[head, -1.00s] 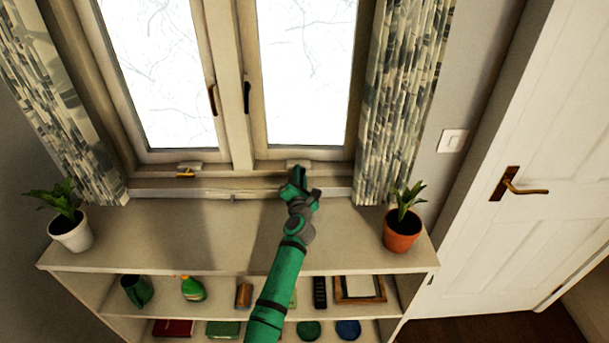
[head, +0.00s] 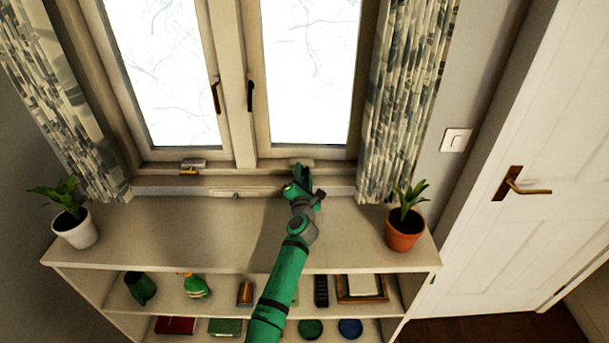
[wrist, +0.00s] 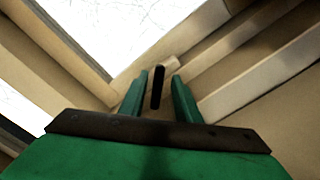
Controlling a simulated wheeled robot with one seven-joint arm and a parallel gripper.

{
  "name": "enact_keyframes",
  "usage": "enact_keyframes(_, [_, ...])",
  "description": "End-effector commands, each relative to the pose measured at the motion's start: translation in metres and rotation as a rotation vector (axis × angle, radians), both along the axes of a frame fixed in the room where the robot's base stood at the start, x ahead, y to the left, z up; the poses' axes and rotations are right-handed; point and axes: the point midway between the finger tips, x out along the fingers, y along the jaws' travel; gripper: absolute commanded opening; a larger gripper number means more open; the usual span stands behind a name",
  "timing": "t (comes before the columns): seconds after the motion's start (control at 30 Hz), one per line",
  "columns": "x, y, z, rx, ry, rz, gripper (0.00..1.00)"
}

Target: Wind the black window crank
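The black window crank (wrist: 158,88) shows in the wrist view as a dark upright bar in front of its pale housing at the window's lower frame. My gripper (wrist: 160,92) is open, with one green finger on each side of the crank. Thin gaps show between the crank and both fingers. In the head view my gripper (head: 299,178) is at the sill below the right window pane, just under the pale crank housing (head: 301,162). There the gripper hides the black crank.
A brass crank (head: 189,171) sits under the left pane. Two window handles hang on the middle frames. A white-potted plant (head: 75,228) and a terracotta-potted plant (head: 404,231) stand at the ends of the shelf top (head: 190,235). Patterned curtains flank the window.

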Motion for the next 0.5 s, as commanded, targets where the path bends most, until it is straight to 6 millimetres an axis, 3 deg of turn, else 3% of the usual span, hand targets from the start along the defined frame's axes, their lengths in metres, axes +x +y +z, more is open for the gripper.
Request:
enact_keyframes(0.27, [-0.013, 0.001, 0.000, -0.002, -0.001, 0.001, 0.30])
enact_keyframes(0.5, [-0.053, 0.002, 0.000, -0.004, 0.000, 0.003, 0.30])
